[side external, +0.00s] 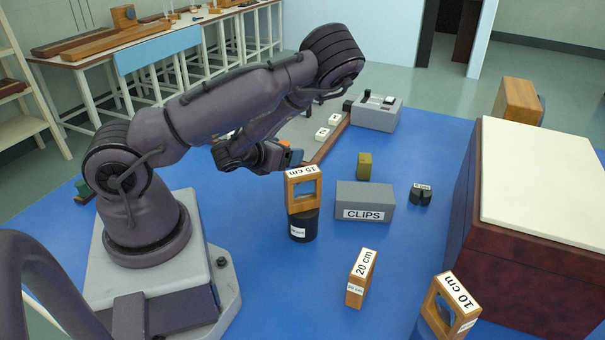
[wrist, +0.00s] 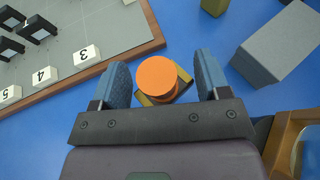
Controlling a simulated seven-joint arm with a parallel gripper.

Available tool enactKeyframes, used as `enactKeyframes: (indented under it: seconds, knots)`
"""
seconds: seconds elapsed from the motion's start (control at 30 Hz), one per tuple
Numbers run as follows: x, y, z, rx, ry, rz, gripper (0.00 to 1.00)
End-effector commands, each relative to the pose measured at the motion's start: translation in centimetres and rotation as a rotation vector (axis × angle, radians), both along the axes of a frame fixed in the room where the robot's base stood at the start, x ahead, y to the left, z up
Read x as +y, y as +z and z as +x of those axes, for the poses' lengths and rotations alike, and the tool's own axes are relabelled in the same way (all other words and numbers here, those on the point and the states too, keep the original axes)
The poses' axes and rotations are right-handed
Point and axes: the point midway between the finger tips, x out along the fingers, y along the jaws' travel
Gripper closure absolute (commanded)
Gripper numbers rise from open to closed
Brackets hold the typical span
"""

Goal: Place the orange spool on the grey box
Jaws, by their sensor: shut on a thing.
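The orange spool (wrist: 157,79) sits between the blue finger pads of my gripper (wrist: 162,82) in the wrist view. Its round orange top faces the camera, and a yellowish part shows around its lower edge. In the side external view my gripper (side external: 283,156) is over the blue table, left of the grey box, and only a bit of orange shows there. The grey box (side external: 364,203), labelled CLIPS, stands on the table with a bare top. It also shows in the wrist view (wrist: 278,44) at the upper right, apart from my gripper.
A wooden 15 cm frame (side external: 303,190) stands on a dark cylinder (side external: 304,226) between my gripper and the grey box. An olive block (side external: 364,166) stands behind the box, and a dark clip-like piece (side external: 420,195) to its right. A wood-edged grey board (wrist: 92,65) lies left.

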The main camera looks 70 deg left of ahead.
Motion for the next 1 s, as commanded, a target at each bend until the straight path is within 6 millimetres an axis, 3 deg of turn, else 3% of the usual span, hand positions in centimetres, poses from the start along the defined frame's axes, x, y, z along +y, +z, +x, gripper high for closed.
enactKeyframes:
  seconds: [0.13,0.23,0.4,0.6,0.73,0.87,1.0]
  knots:
    - [-0.8,2.6,1.6,-0.012,-0.020,-0.001,0.56]
    - [-2.4,4.5,3.4,-0.016,-0.079,-0.004,0.56]
    - [-6.9,7.7,6.0,-0.015,-0.281,-0.005,0.56]
    - [-12.3,10.6,7.0,-0.012,-0.566,0.000,0.56]
    - [-14.5,10.7,6.5,-0.003,-0.706,-0.001,0.56]
    - [-15.4,9.7,6.1,0.002,-0.788,-0.002,0.56]
    - [-15.2,8.8,7.7,0.002,-0.808,0.001,0.56]
